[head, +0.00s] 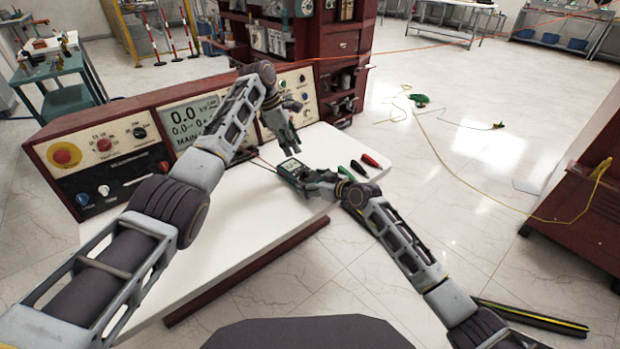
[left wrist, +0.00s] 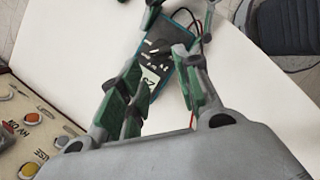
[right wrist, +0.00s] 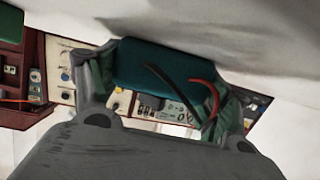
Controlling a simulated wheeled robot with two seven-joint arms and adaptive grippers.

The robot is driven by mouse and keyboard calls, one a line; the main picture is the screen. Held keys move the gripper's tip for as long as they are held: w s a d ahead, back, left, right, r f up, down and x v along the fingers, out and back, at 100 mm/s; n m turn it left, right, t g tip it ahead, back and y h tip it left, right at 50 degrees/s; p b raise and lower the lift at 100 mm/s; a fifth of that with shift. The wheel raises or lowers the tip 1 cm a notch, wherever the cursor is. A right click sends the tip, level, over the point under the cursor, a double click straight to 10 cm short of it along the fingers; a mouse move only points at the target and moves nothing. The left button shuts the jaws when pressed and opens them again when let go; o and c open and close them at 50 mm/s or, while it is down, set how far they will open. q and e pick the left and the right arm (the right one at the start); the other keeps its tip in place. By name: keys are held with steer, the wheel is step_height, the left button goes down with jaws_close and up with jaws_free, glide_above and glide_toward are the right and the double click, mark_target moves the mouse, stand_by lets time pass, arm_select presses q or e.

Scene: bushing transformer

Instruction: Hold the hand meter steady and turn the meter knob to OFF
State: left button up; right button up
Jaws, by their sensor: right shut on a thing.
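The hand meter (head: 290,169) is a small dark, teal-edged box with a display, held just above the white tabletop. My right gripper (head: 312,178) is shut on it; in the right wrist view its teal casing (right wrist: 155,62) sits between the fingers, with red and black leads in front. My left gripper (head: 291,146) is above the meter, fingers pointing down. In the left wrist view its fingers are open, with the meter's face (left wrist: 165,45) beyond and between them. The meter knob is partly hidden and its setting is unreadable.
A control console (head: 135,150) with a large screen, knobs and a red button stands along the back of the white table (head: 240,225). Green, black and red probe-like items (head: 359,167) lie to the right of the meter. The table's front-left surface is clear.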

arm_select(q)
steer(key=m+t+y, duration=0.4)
steer(key=m+t, duration=0.1)
steer(key=m, duration=1.4)
glide_toward(304, 169)
steer(key=v, duration=0.3)
steer(key=shift+w+a+r, duration=0.15)
steer(key=shift+w+r, duration=0.1)
steer(key=shift+r, duration=0.05)
steer(key=shift+g, duration=0.3)
steer(key=shift+x, duration=6)
steer(key=shift+c, duration=0.3)
